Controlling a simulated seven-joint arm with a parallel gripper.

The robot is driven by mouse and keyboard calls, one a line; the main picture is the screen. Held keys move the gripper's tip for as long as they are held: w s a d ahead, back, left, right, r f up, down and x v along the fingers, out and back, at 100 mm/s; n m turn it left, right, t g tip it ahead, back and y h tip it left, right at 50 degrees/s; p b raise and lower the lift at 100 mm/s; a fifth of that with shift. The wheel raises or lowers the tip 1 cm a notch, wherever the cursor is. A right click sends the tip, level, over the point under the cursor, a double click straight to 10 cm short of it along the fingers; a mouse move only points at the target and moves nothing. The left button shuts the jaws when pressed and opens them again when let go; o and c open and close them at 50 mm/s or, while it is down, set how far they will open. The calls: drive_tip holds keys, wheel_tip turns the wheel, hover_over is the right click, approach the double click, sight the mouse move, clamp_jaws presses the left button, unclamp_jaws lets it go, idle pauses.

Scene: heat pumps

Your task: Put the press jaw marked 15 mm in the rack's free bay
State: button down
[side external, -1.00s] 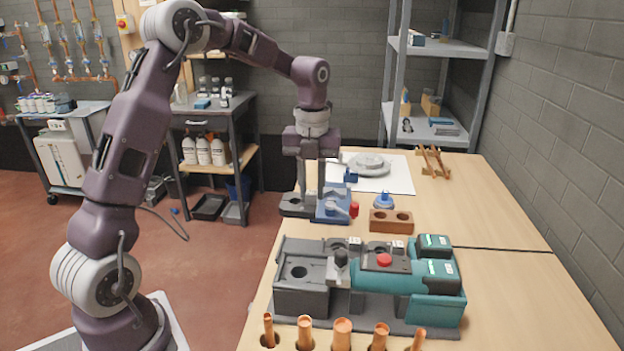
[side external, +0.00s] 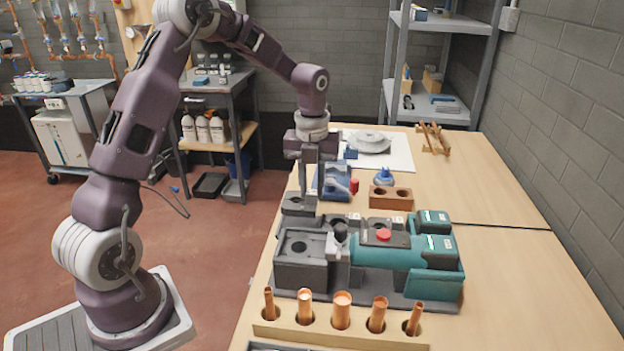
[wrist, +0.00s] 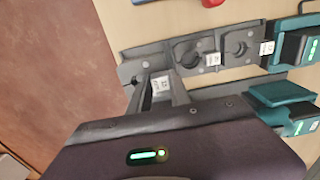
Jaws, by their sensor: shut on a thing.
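The press jaw (side external: 299,204), a dark grey block, is in my gripper (side external: 308,192), which is shut on it. In the wrist view a white label (wrist: 162,85) shows between the fingers; its figure is too small to read surely. The rack (side external: 300,268) is the grey holder on the bench. The held jaw hangs at the left end of its back row; the side view does not settle whether it touches the rack. Two labelled jaws sit in that row, one nearer (wrist: 192,55) and one farther (wrist: 238,45) in the wrist view. The bay under the held jaw is mostly hidden.
A teal press tool (side external: 390,258) lies beside the rack's front. A blue vise (side external: 331,182) with a red knob and a wooden block (side external: 391,197) stand behind. Copper pipes (side external: 342,310) stand upright in a wooden holder in front. The bench at right is clear.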

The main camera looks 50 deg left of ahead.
sight(312, 207)
drive_tip(key=shift+f, duration=1.75)
drive_tip(key=shift+f, duration=1.25)
drive_tip(key=c, duration=1.1)
unclamp_jaws()
wheel_tip(312, 207, up, 7)
drive_tip(key=shift+f, duration=0.1)
drive_tip(key=s+d+r+n+t+y, duration=0.1)
drive_tip(key=s+d+r+n, duration=0.2)
drive_tip(key=s+r+n, duration=0.15)
drive_tip(key=s+d+r+n+t, duration=0.1)
drive_tip(key=s+d+r+n, duration=0.25)
drive_tip(key=r, duration=0.25)
drive_tip(key=s+d+r+n+t, duration=0.1)
drive_tip(key=s+d+n, duration=0.1)
drive_tip(key=s+n, duration=0.4)
drive_tip(key=s+d+r+n+t, duration=0.1)
drive_tip(key=s+d+n, duration=0.1)
drive_tip(key=s+n, duration=0.4)
drive_tip(key=s+d+r+n+t+h, duration=0.1)
drive_tip(key=s+d+n, duration=0.1)
drive_tip(key=s+n, duration=0.4)
drive_tip(key=shift+s+d+r+n+t, duration=0.3)
drive_tip(key=shift+d+r+n, duration=0.1)
drive_tip(key=shift+n, duration=0.1)
